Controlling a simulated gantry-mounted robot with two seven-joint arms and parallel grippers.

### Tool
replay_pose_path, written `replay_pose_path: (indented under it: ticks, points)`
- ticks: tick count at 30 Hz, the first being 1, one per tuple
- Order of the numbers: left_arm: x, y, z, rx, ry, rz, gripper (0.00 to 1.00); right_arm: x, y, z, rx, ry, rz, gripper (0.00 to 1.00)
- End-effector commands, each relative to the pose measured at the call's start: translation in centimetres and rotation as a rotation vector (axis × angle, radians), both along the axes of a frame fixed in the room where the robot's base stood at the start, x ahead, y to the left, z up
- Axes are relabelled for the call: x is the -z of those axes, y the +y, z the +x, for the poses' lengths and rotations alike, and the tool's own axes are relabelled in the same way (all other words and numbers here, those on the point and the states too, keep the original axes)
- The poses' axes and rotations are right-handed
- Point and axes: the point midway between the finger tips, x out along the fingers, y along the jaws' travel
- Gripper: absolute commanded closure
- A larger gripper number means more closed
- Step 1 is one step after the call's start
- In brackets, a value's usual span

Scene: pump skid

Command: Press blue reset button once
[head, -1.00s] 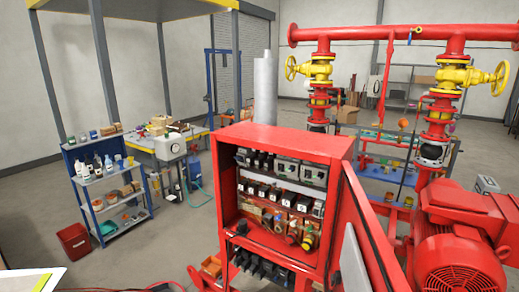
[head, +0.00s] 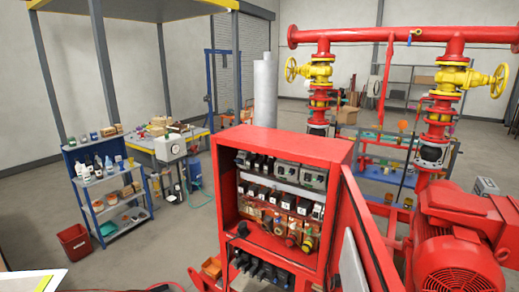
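The open red control cabinet (head: 285,140) stands in the middle of the head view. Its red door (head: 368,225) is swung out to the right. Inside are rows of dark and grey electrical devices (head: 285,172), with small coloured parts (head: 290,230) below them, among them red and yellow ones. I cannot make out a blue reset button among these parts; they are too small to tell. Neither of my grippers can be recognised in the head view.
A red motor (head: 455,250) and red pipes with yellow valves (head: 318,70) stand at the right. A blue shelf (head: 108,190) with bottles and boxes, a red bin (head: 75,241) and a workbench (head: 150,146) are at the left. Open floor lies left of the cabinet.

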Motion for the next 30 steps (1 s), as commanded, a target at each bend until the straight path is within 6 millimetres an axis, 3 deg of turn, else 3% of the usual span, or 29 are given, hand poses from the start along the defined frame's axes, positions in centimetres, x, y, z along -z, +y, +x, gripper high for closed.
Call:
replay_pose_path:
  ticks: [4, 30]
  points:
    - [-0.01, 0.08, -0.01, 0.002, -0.001, 0.004, 1.00, 0.02, 0.01, -0.02, 0.000, 0.001, 0.000, 1.00]
    - [-0.09, -0.24, 0.01, -0.006, -0.002, -0.010, 1.00, 0.02, -0.01, -0.01, 0.000, 0.000, 0.000, 1.00]
